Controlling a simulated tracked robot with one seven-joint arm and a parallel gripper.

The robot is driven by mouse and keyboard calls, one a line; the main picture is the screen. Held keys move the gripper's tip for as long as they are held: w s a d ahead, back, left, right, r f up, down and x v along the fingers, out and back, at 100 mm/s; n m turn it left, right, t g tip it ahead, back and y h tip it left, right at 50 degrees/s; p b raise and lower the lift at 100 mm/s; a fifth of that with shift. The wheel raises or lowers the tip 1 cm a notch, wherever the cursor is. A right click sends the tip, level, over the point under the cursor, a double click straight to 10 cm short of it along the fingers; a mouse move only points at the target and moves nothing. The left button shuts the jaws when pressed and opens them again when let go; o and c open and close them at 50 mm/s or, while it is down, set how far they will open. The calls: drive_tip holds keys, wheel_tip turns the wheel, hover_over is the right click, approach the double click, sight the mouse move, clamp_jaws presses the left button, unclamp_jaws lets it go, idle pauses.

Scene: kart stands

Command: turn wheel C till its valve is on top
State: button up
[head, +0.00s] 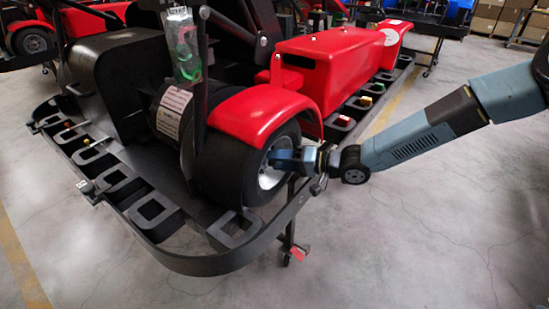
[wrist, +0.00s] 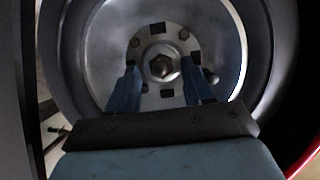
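In the wrist view the rim (wrist: 105,40) fills most of the picture, with a centre nut (wrist: 162,67) on a slotted hub plate and several smaller nuts. I cannot pick out the valve for sure. My gripper (wrist: 161,84) is open, its two blue fingers apart at the lower left and lower right of the hub. Whether they touch it is unclear. In the head view my gripper (head: 285,160) reaches to the rim face.
The red fender (head: 262,112) curves closely over the wheel. A red side pod (head: 335,65) lies behind the wheel. The concrete floor (head: 420,230) at right is clear.

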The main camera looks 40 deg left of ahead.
drive_tip(key=shift+d, duration=0.1)
drive_tip(key=v, duration=1.3)
drive_tip(key=shift+d, duration=0.3)
drive_tip(key=shift+w, duration=0.15)
